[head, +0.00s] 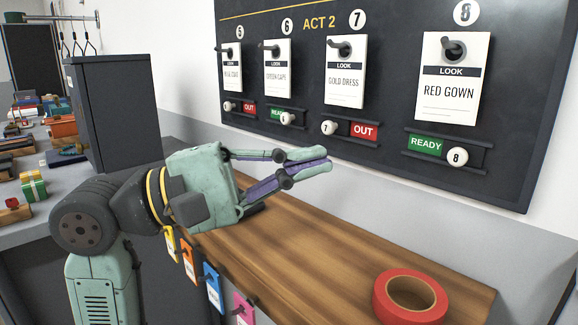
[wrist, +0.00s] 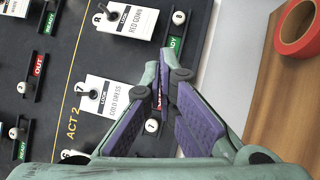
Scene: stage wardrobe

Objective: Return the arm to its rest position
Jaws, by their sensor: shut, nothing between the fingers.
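My gripper (head: 326,160) is shut and empty. In the head view it is held above the wooden shelf, in front of the dark board (head: 380,150), with its fingers pointing right. In the wrist view the fingertips (wrist: 160,72) are together, and the board lies behind them. The fingers overlap the slider under the gold dress card (wrist: 108,103) in that view. My arm reaches in from the lower left in the head view.
The wooden shelf (head: 320,265) carries a red tape roll (head: 409,296) at its right end. Colored tags (head: 212,285) hang along its front edge. A dark cabinet (head: 115,110) stands behind my arm. Cards such as the red gown card (head: 449,90) hang on pegs.

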